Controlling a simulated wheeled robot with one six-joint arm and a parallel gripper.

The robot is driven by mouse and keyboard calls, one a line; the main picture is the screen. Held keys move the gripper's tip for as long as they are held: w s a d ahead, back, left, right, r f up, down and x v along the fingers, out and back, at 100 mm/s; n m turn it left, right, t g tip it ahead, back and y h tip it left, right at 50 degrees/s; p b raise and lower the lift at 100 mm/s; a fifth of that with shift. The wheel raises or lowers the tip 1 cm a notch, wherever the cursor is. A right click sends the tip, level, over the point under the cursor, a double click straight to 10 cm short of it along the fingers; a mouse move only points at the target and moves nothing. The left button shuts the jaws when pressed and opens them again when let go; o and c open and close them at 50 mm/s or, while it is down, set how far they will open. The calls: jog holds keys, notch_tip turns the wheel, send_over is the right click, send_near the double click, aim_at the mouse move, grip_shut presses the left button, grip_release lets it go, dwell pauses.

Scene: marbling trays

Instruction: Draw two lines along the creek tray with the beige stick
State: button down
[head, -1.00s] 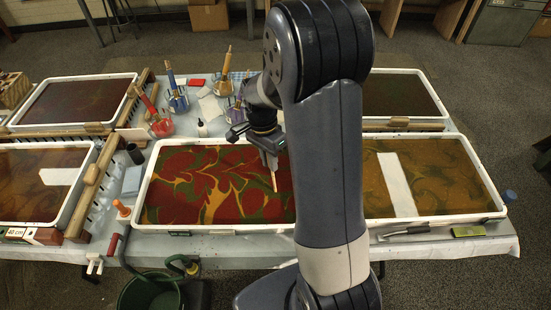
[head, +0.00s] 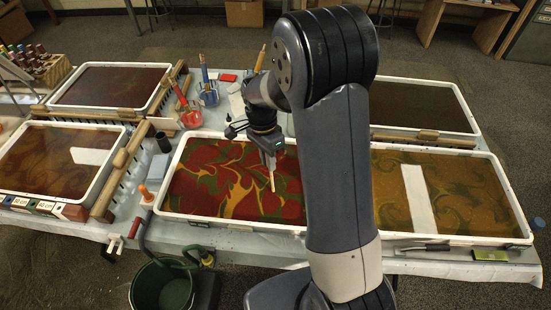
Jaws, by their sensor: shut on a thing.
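My gripper (head: 270,147) is shut on a thin beige stick (head: 272,181), which points down over the middle tray. The stick's lower end is at the surface of that tray; whether it touches is too small to tell. The middle tray (head: 190,217) has a white rim and a red, green and yellow marbled surface. My arm hides its right part. No name shows on it, so I cannot tell if it is the creek tray. An ochre-green tray (head: 455,240) with a pale strip across it lies to the right.
Two trays stand at left, the near one (head: 75,213) with a pale strip, the far one (head: 150,70) dark red. A dark tray (head: 462,130) is at back right. Jars with brushes (head: 208,93) stand behind the middle tray. A green bucket (head: 162,288) is on the floor in front.

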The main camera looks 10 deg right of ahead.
jog(key=w+a+r+p, duration=0.2)
jog(key=w+a+p, duration=0.2)
jog(key=a, duration=1)
jog(key=w+a+r+p, duration=0.2)
jog(key=w+a, duration=0.4)
jog(key=a, duration=0.7)
jog(key=shift+a+p, duration=0.4)
jog(key=shift+p, duration=0.5)
dwell(1.3)
jog(key=shift+w, duration=0.1)
dwell(0.9)
jog(key=shift+r+p, duration=1.3)
jog(key=shift+r, duration=0.7)
